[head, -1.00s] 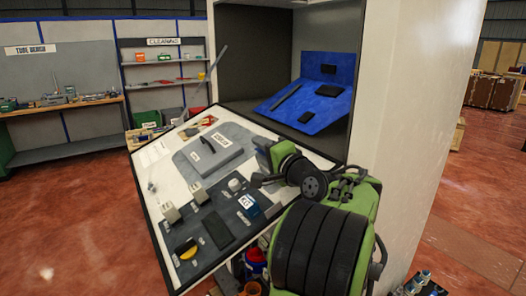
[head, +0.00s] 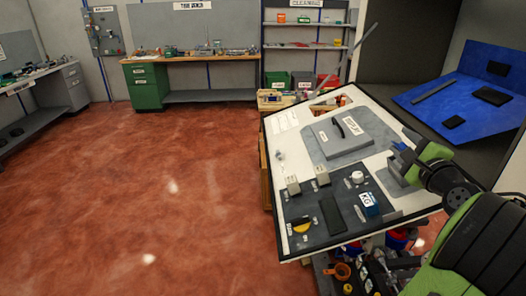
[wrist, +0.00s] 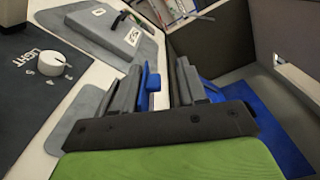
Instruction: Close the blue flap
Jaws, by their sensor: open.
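A small upright blue part (wrist: 152,82) shows between my fingers in the wrist view. It also shows as a blue spot (head: 399,146) at my gripper's tip in the head view. A wide blue panel (head: 470,100) lies tilted inside the cabinet, with dark pieces on it; part of it shows beyond my right finger (wrist: 265,125). I cannot tell for sure which of these is the flap. My gripper (head: 402,160) is open, over the right edge of the white sloped board. Its fingers (wrist: 150,90) stand on either side of the small blue part; contact is unclear.
The white board (head: 285,118) carries a grey cover (head: 335,142) with a black handle, a white knob (head: 357,177), switches and a blue KG box (head: 370,202). A workbench (head: 190,60) stands at the back; open red floor (head: 130,180) lies left.

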